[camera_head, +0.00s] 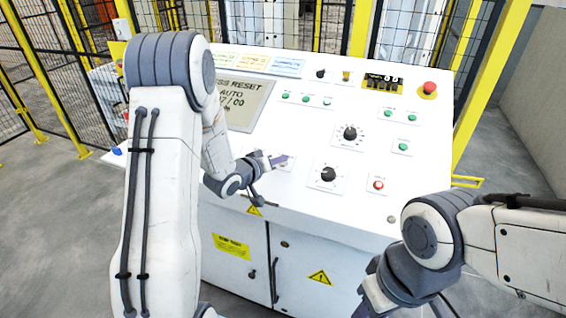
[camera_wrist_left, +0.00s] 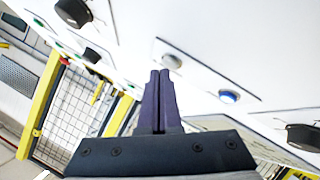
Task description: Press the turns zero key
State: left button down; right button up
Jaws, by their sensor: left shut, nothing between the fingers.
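My left gripper (camera_head: 277,160) is shut and empty, low over the front left of the white control panel (camera_head: 330,207). In the left wrist view, the shut fingertips (camera_wrist_left: 160,74) are right beside a pale round key (camera_wrist_left: 172,62); I cannot tell whether they touch it. A blue key (camera_wrist_left: 228,96) sits on the same plate, to the right. The key labels are unreadable, so I cannot tell which is the turns zero key. The grey screen (camera_head: 240,100) shows "SS RESET", "AUTO" and "7/00", its left part hidden by my left arm. My right gripper (camera_head: 372,300) hangs in front of the cabinet, its jaws unclear.
Two black dials (camera_head: 350,133) (camera_head: 328,174) stand right of the left gripper. A red-ringed button (camera_head: 378,185), green buttons (camera_head: 403,147) and a red emergency stop (camera_head: 429,88) lie farther right. Yellow-framed mesh fencing (camera_head: 490,65) stands behind the panel.

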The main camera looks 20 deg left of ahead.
pick_arm(q)
jog(key=shift+w+f, duration=0.15)
jog(key=shift+f, duration=0.2)
dwell(0.4)
jog(key=shift+r, duration=0.1)
dwell(0.3)
jog(key=shift+s+r+p, duration=0.35)
jog(key=shift+r, duration=0.25)
jog(key=r+p, duration=0.1)
jog(key=s+r+p, duration=0.1)
jog(key=r, duration=0.1)
jog(key=s+r+p, duration=0.1)
jog(key=shift+r+p, duration=0.3)
jog(key=shift+p, duration=0.1)
dwell(0.6)
